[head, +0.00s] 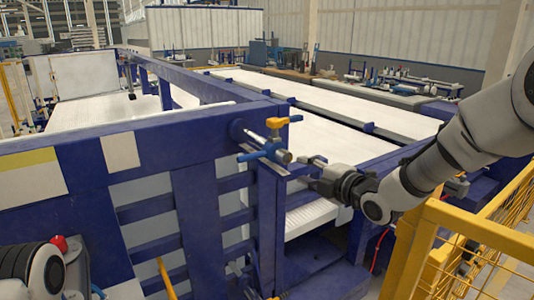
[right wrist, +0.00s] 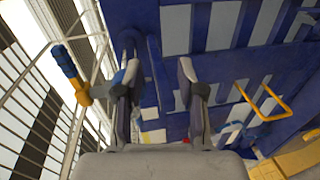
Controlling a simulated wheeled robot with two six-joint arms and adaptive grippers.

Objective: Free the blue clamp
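The blue clamp (head: 262,151) sits at the top corner of the blue frame, around or against a short grey pipe end. A yellow handle with a blue tip (head: 277,123) stands up above it. My right gripper (head: 308,172) is just right of the clamp, open and empty, with its fingers apart. In the right wrist view the gripper (right wrist: 160,66) is open. There the yellow and blue handle (right wrist: 70,72) lies left of the fingers, and the clamp's blue body is partly hidden behind the left finger. My left gripper is out of view.
The blue frame (head: 140,150) with white panels fills the left and centre. A yellow railing (head: 470,235) stands at the lower right, below my right arm. White slabs (head: 340,100) lie behind. A workbench with tools (head: 400,85) is at the back.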

